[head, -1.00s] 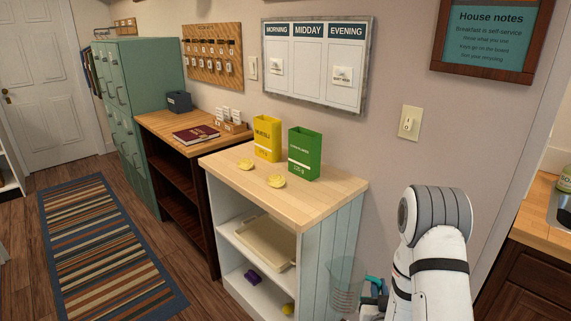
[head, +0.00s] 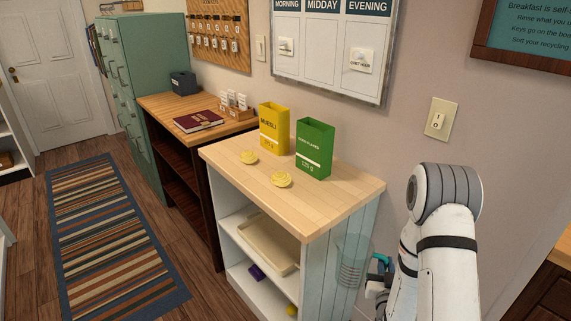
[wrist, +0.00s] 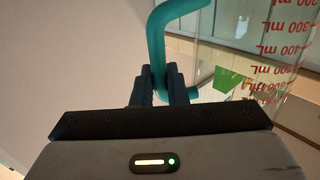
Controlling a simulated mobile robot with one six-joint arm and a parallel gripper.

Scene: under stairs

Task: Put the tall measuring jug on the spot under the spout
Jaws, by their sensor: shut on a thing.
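The clear measuring jug (head: 352,262) hangs beside the right side of the white shelf unit, its rim below the wooden top. Its red mL marks show in the wrist view (wrist: 285,62), at the right. My gripper (wrist: 165,85) is shut on the jug's teal handle (wrist: 157,35); in the head view, part of the handle (head: 383,262) shows beside my arm. A yellow MUESLI box (head: 273,129) and a green box (head: 314,150) stand at the back of the top. No spout is clearly visible.
The wooden top (head: 335,200) has free room at its front and right. A cream tray (head: 268,246) sits on the shelf below. The wall is close behind.

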